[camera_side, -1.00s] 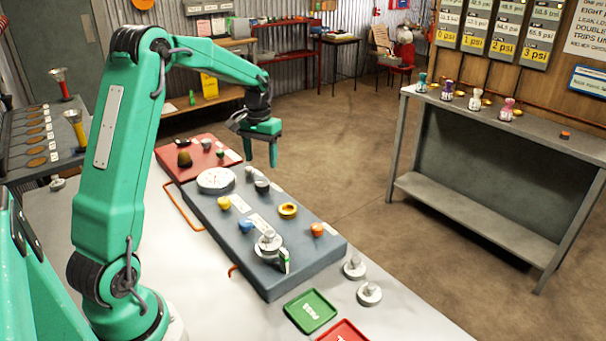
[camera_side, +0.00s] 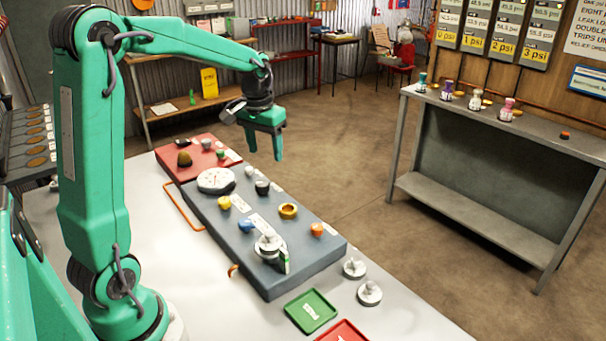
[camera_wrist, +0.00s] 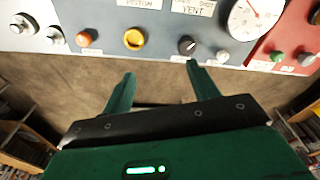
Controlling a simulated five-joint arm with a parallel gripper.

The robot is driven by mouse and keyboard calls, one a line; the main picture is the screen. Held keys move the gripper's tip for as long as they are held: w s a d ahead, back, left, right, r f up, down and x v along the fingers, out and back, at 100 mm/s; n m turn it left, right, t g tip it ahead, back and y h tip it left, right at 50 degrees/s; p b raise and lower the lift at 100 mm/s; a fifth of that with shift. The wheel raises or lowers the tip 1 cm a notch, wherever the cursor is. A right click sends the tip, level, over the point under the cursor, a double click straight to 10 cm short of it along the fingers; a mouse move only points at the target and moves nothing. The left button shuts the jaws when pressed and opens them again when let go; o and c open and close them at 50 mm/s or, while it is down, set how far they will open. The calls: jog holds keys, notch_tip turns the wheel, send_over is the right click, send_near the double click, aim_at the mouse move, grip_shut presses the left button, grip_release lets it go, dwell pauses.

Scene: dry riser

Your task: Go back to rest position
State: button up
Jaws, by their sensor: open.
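My gripper (camera_side: 264,143) is green and hangs in the air past the far edge of the grey panel (camera_side: 300,268). Its jaws are open with nothing between them. In the wrist view my gripper (camera_wrist: 160,92) has its two fingers spread over bare floor, with the panel's knobs beyond the fingertips. A black knob (camera_wrist: 187,45) lies just beyond the right finger, and a yellow ring-shaped knob (camera_wrist: 133,39) lies near the left one. The fingers look apart from both.
The panel carries a white dial (camera_side: 216,180), a yellow knob (camera_side: 224,203) and an orange knob (camera_side: 317,229). A red panel (camera_side: 175,157) adjoins it. A green tray (camera_side: 310,311) and a red tray (camera_side: 343,332) lie at the front. A grey bench (camera_side: 480,205) stands right across open floor.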

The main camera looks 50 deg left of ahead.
jog(key=s+d+r+m+t, duration=0.2)
jog(key=s+d, duration=0.6)
jog(key=s, duration=0.1)
jog(key=s+d+r+m+t, duration=0.2)
jog(key=s+d, duration=0.6)
jog(key=s, duration=0.1)
jog(key=shift+h, duration=0.3)
jog(key=w+a+n+g, duration=0.3)
jog(key=w+a+n, duration=0.2)
jog(key=w+a, duration=0.7)
jog(key=w+a+f+n, duration=0.1)
jog(key=w+a+f, duration=0.1)
jog(key=a+f, duration=0.1)
jog(key=w+a+f+n+g, duration=0.1)
jog(key=w+a+f, duration=0.2)
jog(key=a, duration=0.1)
jog(key=w+a+f+n+g, duration=0.1)
jog(key=w+a+f, duration=0.2)
jog(key=f, duration=0.1)
jog(key=shift+w+a+n, duration=0.2)
jog(key=shift+w+n, duration=0.05)
jog(key=shift+n, duration=0.05)
jog(key=shift+a+f, duration=0.2)
jog(key=shift+a, duration=0.05)
